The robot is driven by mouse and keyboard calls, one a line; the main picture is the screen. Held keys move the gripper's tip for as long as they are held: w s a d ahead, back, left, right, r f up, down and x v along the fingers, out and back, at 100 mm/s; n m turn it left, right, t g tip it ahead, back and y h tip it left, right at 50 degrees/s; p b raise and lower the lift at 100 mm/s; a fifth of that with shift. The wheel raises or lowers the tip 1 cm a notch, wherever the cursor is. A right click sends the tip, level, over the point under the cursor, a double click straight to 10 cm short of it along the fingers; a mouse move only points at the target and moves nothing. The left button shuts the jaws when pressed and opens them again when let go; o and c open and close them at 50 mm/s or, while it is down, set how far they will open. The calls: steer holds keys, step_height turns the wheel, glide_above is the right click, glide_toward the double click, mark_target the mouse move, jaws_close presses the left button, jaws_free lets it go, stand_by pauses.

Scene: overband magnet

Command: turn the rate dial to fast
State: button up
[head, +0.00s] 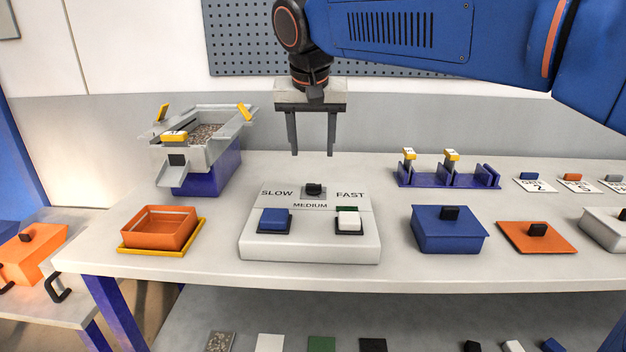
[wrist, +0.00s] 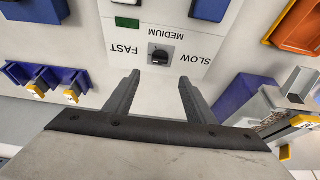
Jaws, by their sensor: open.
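The rate dial (head: 314,189) is a small black knob on a grey square plate on the sloped top of the white control box (head: 310,249). SLOW is printed left of it, FAST right of it and MEDIUM in front. The dial also shows in the wrist view (wrist: 159,56), with the lettering upside down; its pointer direction is too small to tell for sure. My gripper (head: 313,154) points down above and behind the dial, its two fingers apart and empty. In the wrist view my gripper (wrist: 158,80) has the dial ahead, between and beyond the fingertips, untouched.
The box also carries a blue button (head: 274,220), a white button (head: 348,220) and a green strip. A grey hopper (head: 205,130) on a blue base stands back left, an orange tray (head: 158,228) front left. A blue lidded box (head: 448,230) and a blue rack (head: 450,180) stand right.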

mark_target(314, 184)
steer(key=x, duration=1.1)
steer(key=shift+w+f, duration=0.1)
steer(key=shift+f, duration=0.3)
steer(key=c, duration=1)
